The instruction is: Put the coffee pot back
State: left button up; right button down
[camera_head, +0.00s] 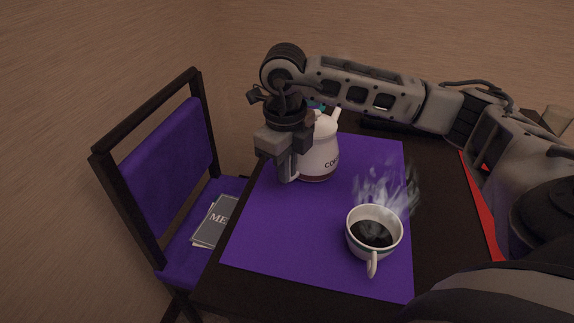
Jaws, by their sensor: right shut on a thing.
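The white coffee pot (318,158) stands upright at the far part of the purple mat (290,230), its base at or just above the cloth; I cannot tell which. It has a dark band near its bottom and partly hidden lettering. My right gripper (289,165) comes down from above and is shut on the pot's handle, at the pot's left side. The gripper and wrist hide part of the pot's lid and handle. My left gripper does not show.
A white cup (373,235) of steaming dark coffee stands at the mat's near right. A purple chair (165,165) with menus (216,222) on its seat is left of the dark table (440,215). A red strip (479,200) lies along the right. The mat's left part is clear.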

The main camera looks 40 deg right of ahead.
jog(key=c, duration=1.5)
grip_release()
jog(key=r, duration=0.4)
jog(key=r+p, duration=0.1)
jog(key=r, duration=0.3)
jog(key=r+p, duration=0.1)
jog(key=r, duration=0.3)
jog(key=shift+s+a+r, duration=0.15)
jog(key=shift+a, duration=0.1)
